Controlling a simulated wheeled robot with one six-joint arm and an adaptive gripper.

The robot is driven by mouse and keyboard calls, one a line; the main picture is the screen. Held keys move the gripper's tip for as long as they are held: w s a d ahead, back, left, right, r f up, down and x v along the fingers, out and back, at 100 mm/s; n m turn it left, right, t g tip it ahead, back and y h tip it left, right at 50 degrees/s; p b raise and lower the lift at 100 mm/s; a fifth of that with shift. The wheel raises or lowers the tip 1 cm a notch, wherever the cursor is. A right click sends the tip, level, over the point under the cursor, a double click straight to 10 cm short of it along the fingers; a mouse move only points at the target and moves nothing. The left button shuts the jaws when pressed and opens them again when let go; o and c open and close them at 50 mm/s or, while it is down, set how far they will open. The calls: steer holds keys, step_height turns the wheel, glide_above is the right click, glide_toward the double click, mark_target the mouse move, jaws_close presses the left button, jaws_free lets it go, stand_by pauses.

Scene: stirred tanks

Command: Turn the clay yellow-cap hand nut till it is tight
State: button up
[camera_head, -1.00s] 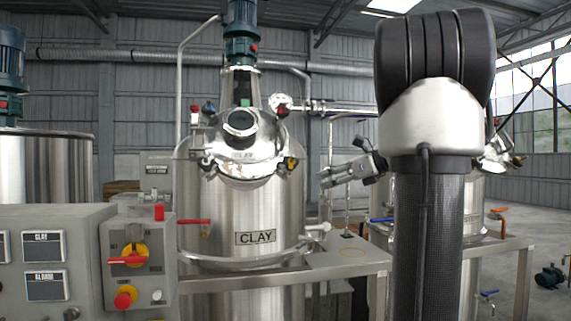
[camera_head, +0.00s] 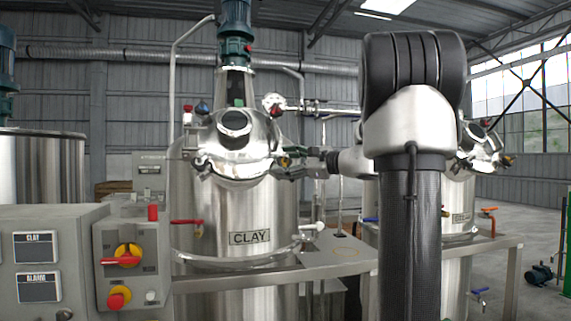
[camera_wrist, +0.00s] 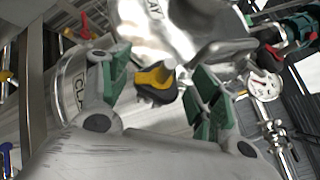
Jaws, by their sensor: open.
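The steel tank labelled CLAY (camera_head: 215,215) stands left of centre in the head view, its domed lid closed. The yellow-cap hand nut (camera_head: 284,161) sits at the right edge of the lid, partly hidden by my gripper. In the wrist view the nut (camera_wrist: 155,78) shows a yellow cap on a dark knobbed body. My gripper (camera_wrist: 161,72) is open, with green-padded fingers on either side of the nut. In the head view my gripper (camera_head: 293,167) reaches in from the right.
A pressure gauge (camera_wrist: 264,85) and steel pipe lie right of the fingers in the wrist view. A control box (camera_head: 130,250) stands front left; a second tank stands right.

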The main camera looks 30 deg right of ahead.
steer(key=shift+w+a, duration=0.15)
steer(key=shift+w, duration=0.1)
steer(key=shift+c, duration=0.5)
steer(key=c, duration=0.9)
steer(key=m+t, duration=0.1)
steer(key=m+t+h, duration=0.1)
steer(key=m, duration=0.1)
steer(key=shift+s+a+f+h, duration=0.1)
steer(key=shift+h, duration=0.2)
steer(key=shift+c, duration=0.2)
steer(key=shift+m+t+h, duration=1)
steer(key=shift+m, duration=0.5)
steer(key=o, duration=1)
steer(key=shift+o, duration=0.2)
